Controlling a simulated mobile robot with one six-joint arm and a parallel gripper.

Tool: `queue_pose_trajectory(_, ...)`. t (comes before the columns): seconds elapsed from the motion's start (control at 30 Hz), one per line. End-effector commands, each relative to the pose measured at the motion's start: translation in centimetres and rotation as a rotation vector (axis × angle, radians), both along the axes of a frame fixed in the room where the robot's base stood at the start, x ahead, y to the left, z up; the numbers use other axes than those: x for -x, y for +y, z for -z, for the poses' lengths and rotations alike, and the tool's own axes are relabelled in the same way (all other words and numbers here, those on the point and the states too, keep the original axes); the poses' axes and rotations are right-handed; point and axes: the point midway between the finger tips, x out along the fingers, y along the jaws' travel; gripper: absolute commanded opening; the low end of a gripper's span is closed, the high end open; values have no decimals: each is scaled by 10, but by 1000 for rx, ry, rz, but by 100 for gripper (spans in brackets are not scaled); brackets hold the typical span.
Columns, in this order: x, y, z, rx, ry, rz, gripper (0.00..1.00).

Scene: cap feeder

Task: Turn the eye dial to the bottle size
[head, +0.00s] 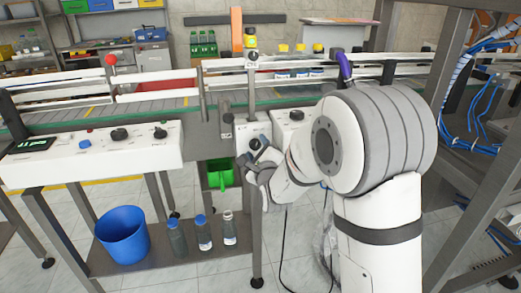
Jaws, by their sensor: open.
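My gripper (254,151) is open, with its dark fingers just in front of the lower part of a small white box (243,126) below the conveyor. A dark round knob at the fingers, perhaps the eye dial (254,143), is partly covered by them. I cannot tell whether the fingers touch it or read any marks. A second white box (283,122) beside it has a black knob (296,115).
A long white control panel (90,157) with knobs and a green display lies to the left. The conveyor (150,108) and its white rails run behind. A blue bucket (122,235) stands on the shelf (165,262); a green bin (220,174) hangs beneath the conveyor. Steel posts flank my arm.

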Motion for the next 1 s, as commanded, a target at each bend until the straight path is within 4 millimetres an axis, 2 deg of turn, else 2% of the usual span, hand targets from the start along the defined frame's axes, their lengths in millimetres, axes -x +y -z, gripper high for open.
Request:
queue_pose_trajectory(0.3,-3,1,0,1,0,0,53)
queue_pose_trajectory(0.83,-3,2,0,1,0,-1,9)
queue_pose_trajectory(0.87,-3,-15,0,2,0,4,9)
queue_pose_trajectory(0.9,-3,-8,0,2,-1,0,9)
queue_pose_trajectory(1.0,-3,-3,0,6,-3,2,9)
